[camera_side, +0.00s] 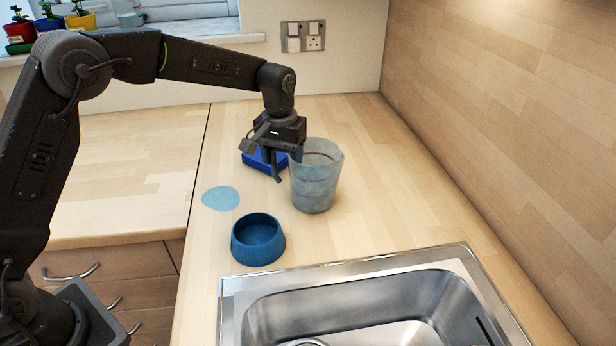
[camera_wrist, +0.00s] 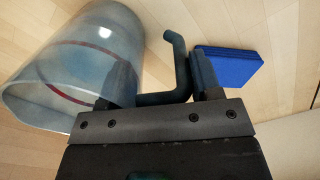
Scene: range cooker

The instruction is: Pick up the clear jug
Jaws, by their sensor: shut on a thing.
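The clear jug (camera_side: 317,185) is a translucent, bluish, roughly upright vessel on the right-hand worktop, behind the sink. In the wrist view the jug (camera_wrist: 62,68) fills the upper left, with a dark red line round it and its open mouth toward the lower left. Its dark teal handle (camera_wrist: 180,60) shows between the fingers. My gripper (camera_side: 285,165) is at the jug's left side, pointing down. In the wrist view my gripper (camera_wrist: 163,88) is shut on the handle. I cannot tell whether the jug's base touches the worktop.
A blue box-like block (camera_side: 254,161) lies just behind and left of my gripper. A dark blue bowl (camera_side: 258,242) and a flat light-blue disc (camera_side: 220,198) lie in front, to the left. The steel sink (camera_side: 370,305) is nearest. The wooden wall (camera_side: 500,110) bounds the right.

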